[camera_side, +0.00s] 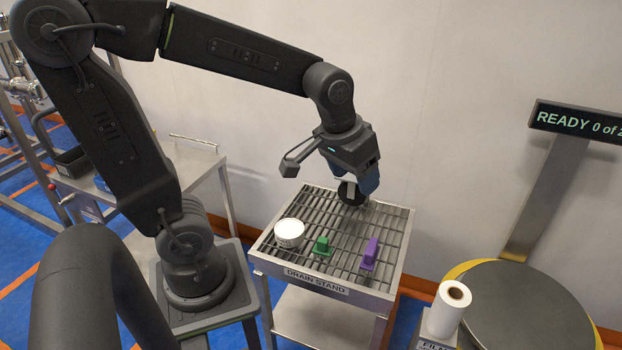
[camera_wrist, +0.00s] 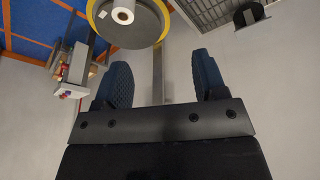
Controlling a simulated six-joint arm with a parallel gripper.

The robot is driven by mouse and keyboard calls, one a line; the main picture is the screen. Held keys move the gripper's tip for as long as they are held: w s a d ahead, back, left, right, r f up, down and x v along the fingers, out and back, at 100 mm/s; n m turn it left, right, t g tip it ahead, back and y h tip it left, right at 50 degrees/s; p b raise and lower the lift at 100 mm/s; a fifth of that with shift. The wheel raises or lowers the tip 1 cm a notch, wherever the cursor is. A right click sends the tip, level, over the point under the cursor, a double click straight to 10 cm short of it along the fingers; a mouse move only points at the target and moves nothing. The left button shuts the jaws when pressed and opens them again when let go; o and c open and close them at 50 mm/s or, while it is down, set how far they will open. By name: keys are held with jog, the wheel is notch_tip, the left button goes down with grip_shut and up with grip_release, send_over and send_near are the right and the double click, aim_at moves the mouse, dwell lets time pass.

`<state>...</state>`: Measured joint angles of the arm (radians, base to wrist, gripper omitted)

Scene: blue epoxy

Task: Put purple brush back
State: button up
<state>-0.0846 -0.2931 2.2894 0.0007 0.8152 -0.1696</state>
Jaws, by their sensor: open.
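The purple brush (camera_side: 370,254) stands on the slatted top of the drain stand (camera_side: 315,283), right of the middle in the side view. A similar green brush (camera_side: 321,246) stands to its left. My gripper (camera_side: 366,188) is above the rear part of the stand in the side view, behind and apart from the purple brush. In the wrist view my gripper (camera_wrist: 160,68) shows two blue fingers spread wide with nothing between them. Neither brush is visible in the wrist view, where only a corner of the slatted top shows.
A white tub (camera_side: 289,233) sits on the stand's left side. A dark round object (camera_side: 350,193) is near the rear edge by my gripper. A film roll (camera_side: 449,304) and a round turntable (camera_side: 523,310) are at right, below a sign reading READY (camera_side: 575,121). A steel cart (camera_side: 195,165) stands behind my arm.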

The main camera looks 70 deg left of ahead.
jog(key=s+d+r+m+t, duration=0.1)
jog(key=s+d+r+m, duration=0.1)
jog(key=s, duration=0.7)
jog(key=shift+s+d+r+m+t, duration=0.15)
jog(key=shift+d+r+m+t, duration=0.1)
jog(key=shift+r+m+t, duration=0.2)
